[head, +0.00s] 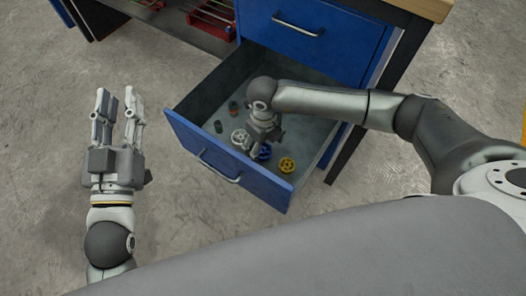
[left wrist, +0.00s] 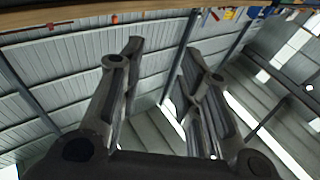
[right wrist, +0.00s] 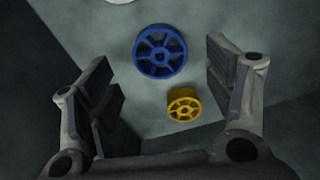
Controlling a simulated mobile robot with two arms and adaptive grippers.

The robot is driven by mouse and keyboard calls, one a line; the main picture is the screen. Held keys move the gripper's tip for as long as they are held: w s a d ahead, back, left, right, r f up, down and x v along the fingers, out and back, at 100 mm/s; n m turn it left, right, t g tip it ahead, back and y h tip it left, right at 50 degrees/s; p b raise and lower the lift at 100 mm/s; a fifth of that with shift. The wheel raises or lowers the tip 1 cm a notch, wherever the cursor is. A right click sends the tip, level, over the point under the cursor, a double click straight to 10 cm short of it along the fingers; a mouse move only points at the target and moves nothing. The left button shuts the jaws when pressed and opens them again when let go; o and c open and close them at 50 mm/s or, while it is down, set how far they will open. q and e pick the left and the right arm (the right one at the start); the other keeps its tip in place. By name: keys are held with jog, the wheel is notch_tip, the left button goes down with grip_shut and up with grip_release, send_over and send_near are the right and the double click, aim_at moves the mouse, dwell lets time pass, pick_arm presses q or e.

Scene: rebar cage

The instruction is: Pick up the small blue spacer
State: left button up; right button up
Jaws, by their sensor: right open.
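The blue spacer (head: 264,154), a spoked ring, lies on the floor of the open drawer (head: 201,154), partly hidden by my right gripper (head: 263,143) in the head view. In the right wrist view the blue spacer (right wrist: 160,51) shows whole between the spread fingers, beyond the tips. My right gripper (right wrist: 158,62) is open and empty, reaching down into the drawer; the exact gap to the spacer is unclear. My left gripper (head: 117,100) is outside the drawer to the left. Its fingers (left wrist: 160,60) are apart with nothing between them.
A smaller yellow spacer (right wrist: 184,104) lies beside the blue one; a white spacer (head: 240,138) lies on its other side. Two small dark pieces (head: 218,126) lie further left. Drawer walls surround them. A closed blue drawer (head: 305,28) and the bench are above. The floor at left is clear.

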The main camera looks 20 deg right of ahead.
aim_at(263, 150)
notch_tip(263, 150, down, 3)
jog(key=shift+w+r+b, duration=0.1)
jog(key=shift+w+b, duration=0.05)
jog(key=shift+b, duration=0.35)
pick_arm(q)
jog(key=shift+s+d+r+t+h, duration=0.1)
jog(key=shift+s+r+t+h, duration=0.15)
jog(key=shift+s+r+t, duration=0.45)
jog(key=shift+s+a+r+t+h, duration=0.15)
jog(key=shift+r+t, duration=0.35)
jog(key=shift+r, duration=0.65)
jog(key=shift+s+d+r+t+h, duration=0.15)
jog(key=shift+s+r+t+h, duration=0.15)
jog(key=shift+r+t, duration=0.45)
pick_arm(e)
jog(key=shift+f, duration=0.25)
pick_arm(q)
jog(key=shift+r, duration=0.15)
pick_arm(e)
jog(key=c, duration=0.9)
